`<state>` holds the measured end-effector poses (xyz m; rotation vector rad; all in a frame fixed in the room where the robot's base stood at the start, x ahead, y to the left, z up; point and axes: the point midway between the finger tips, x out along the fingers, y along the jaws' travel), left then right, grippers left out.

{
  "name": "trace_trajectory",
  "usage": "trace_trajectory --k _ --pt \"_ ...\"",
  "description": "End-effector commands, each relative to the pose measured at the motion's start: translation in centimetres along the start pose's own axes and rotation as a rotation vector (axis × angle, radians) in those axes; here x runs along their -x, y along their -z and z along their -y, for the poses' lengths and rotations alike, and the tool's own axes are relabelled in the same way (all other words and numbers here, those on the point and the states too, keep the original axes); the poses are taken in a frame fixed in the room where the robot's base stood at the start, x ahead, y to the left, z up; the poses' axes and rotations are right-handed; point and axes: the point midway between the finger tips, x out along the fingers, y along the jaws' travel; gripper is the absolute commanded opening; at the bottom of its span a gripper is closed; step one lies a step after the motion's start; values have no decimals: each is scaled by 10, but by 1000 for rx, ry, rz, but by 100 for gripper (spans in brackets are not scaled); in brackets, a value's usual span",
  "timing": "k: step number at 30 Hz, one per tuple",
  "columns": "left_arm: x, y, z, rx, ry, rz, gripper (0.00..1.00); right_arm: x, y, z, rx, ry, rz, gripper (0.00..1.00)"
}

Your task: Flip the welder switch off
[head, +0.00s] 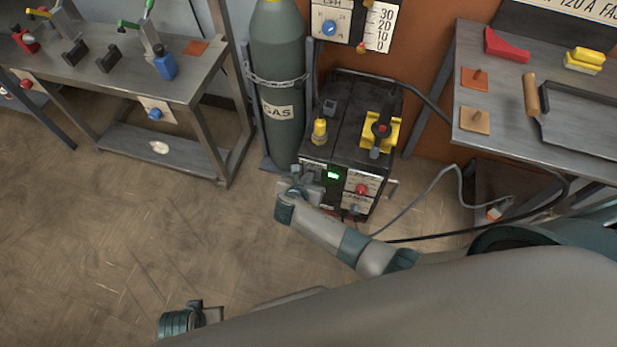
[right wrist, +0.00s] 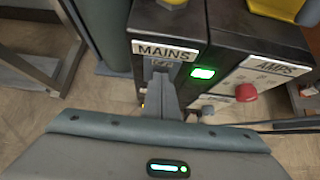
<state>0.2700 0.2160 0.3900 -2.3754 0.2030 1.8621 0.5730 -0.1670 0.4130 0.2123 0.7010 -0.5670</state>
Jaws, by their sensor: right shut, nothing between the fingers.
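The welder (head: 318,152) is a black box standing on the floor beside the gas cylinder. Its front has a MAINS label (right wrist: 163,51) and a lit green lamp (right wrist: 203,73), which also glows in the head view. The mains switch sits below the label and is mostly hidden behind my fingers. My right gripper (right wrist: 163,88) is shut and empty, with its fingertips just below the MAINS label, at or very close to the switch; I cannot tell whether they touch. My left gripper (head: 206,315) is low at the bottom left, far from the welder, its jaws unclear.
A red knob (right wrist: 246,92) sits right of the lamp under an AMPS label. The green gas cylinder (head: 278,55) stands left of the welder. A grey cable (head: 425,200) runs to the right. Workbenches stand on both sides; the floor at left is clear.

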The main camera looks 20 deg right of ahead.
Motion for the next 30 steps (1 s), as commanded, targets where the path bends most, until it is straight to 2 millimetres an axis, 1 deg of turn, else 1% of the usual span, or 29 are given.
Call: trace_trajectory --k 1,2,9,24,30 --pt "-5 -2 0 0 -1 3 31 1 -4 0 0 1 -7 0" --pt "-8 -3 0 0 -1 3 31 0 -2 0 0 1 -10 0" --pt "-7 -2 0 0 0 -1 31 0 -1 0 0 0 -9 0" --pt "12 3 0 0 0 -1 31 9 -12 0 0 -1 -8 0" --pt "14 3 0 0 0 -1 31 10 -13 0 0 -1 -8 0"
